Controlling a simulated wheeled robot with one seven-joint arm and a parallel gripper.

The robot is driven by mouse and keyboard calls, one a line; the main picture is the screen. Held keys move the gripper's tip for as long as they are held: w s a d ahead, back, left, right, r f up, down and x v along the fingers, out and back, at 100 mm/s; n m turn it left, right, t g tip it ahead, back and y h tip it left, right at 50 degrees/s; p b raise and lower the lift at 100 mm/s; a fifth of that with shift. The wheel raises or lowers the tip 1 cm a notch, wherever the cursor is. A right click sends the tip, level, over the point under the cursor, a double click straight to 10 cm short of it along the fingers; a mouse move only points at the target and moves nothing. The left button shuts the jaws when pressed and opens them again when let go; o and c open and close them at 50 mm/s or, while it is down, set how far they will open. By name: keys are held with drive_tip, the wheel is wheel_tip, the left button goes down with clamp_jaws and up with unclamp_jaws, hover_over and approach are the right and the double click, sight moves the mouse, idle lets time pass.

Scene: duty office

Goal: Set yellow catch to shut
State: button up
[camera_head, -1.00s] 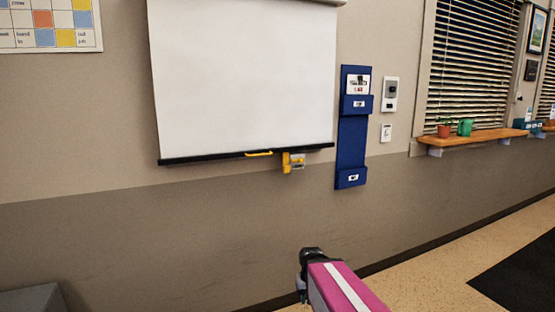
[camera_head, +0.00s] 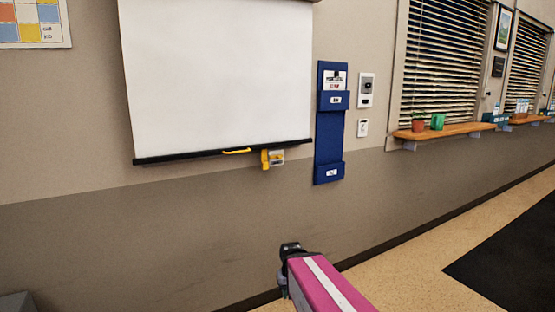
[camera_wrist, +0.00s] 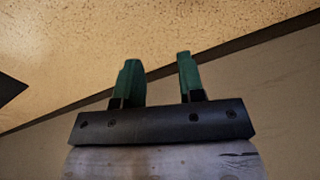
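The yellow catch (camera_head: 266,159) is a small yellow piece at the lower edge of the white pull-down screen (camera_head: 220,80), beside a small pale plate on the wall. At this distance I cannot tell its setting. A yellow handle (camera_head: 237,151) sits on the screen's black bottom bar, just left of the catch. My gripper shows in the wrist view (camera_wrist: 157,80) with two green fingers apart and nothing between them. In the head view my magenta arm reaches in from the bottom, below and well apart from the catch; the fingers are not clear there.
A blue wall holder (camera_head: 330,125) hangs right of the catch, with a grey wall device (camera_head: 366,90) and a switch (camera_head: 363,128) beyond. A wooden shelf (camera_head: 445,131) with pots juts out under the blinds. The wall below the screen is bare; the floor (camera_head: 400,275) is clear.

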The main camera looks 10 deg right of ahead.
drive_tip(key=shift+o, duration=0.3)
drive_tip(key=m+t+y, duration=1)
drive_tip(key=t+y, duration=0.2)
drive_tip(key=t, duration=0.2)
approach(281, 158)
drive_tip(key=x, duration=1)
drive_tip(key=shift+w, duration=0.1)
